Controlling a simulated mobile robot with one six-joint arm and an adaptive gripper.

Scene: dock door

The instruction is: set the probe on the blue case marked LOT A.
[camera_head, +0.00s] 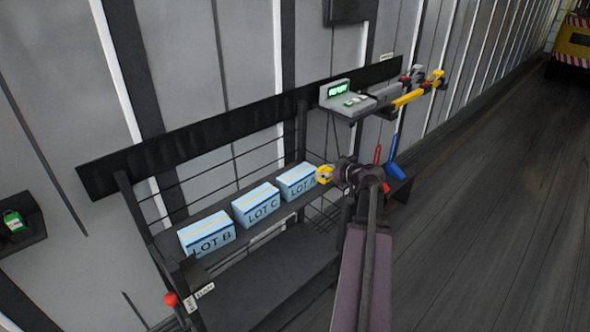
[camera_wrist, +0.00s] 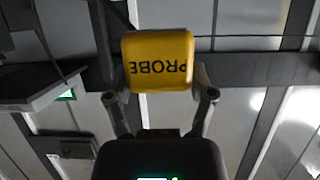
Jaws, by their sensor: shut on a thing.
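The yellow probe (camera_wrist: 160,50) fills the jaws of my gripper (camera_wrist: 160,92) in the wrist view, with its PROBE label upside down. In the head view the yellow probe (camera_head: 324,175) shows at the tip of my gripper (camera_head: 332,174), over or beside the right end of the LOT A case. The blue LOT A case (camera_head: 296,181) is the rightmost of the cases on the rack, its label partly hidden by my gripper. I cannot tell whether the probe touches the case.
The blue LOT C case (camera_head: 256,205) and LOT B case (camera_head: 206,233) stand to the left on the same rack shelf (camera_head: 170,243). A grey device with a green display (camera_head: 346,97) sits on a ledge behind. Open floor (camera_head: 480,200) lies right.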

